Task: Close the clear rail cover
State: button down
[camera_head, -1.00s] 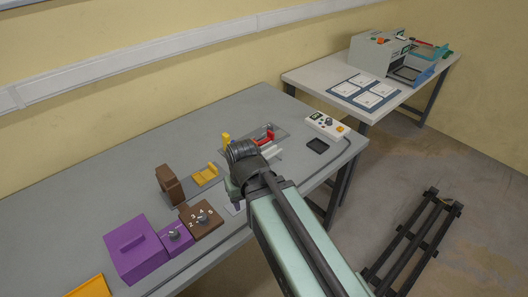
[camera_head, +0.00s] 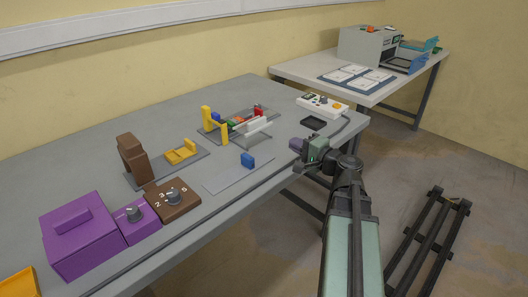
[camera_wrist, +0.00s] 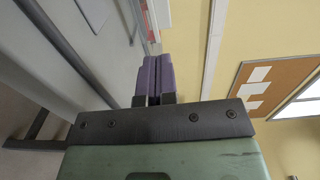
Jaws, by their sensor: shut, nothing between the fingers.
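A rail fixture on the grey table has a yellow upright frame (camera_head: 214,124) at its left and small blue, green and red pieces (camera_head: 238,121) along it. A pale, see-through panel (camera_head: 256,129) stands tilted along its front right side; it looks like the clear rail cover, standing open. My gripper (camera_head: 296,145) is to the right of the fixture, near the table's right front edge, apart from the cover. In the wrist view its purple fingers (camera_wrist: 153,78) are together and empty. The fixture is barely visible in the wrist view.
A white control box (camera_head: 322,104) and a black tray (camera_head: 313,123) lie behind my gripper. Brown and purple boxes (camera_head: 85,232) fill the left side.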

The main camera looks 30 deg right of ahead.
aim_at(259, 123)
jog(key=shift+d+r, duration=0.15)
jog(key=shift+d, duration=0.15)
jog(key=shift+a+r+p, duration=0.1)
jog(key=shift+p, duration=0.2)
jog(key=x, duration=1.4)
jog(key=shift+w, duration=0.1)
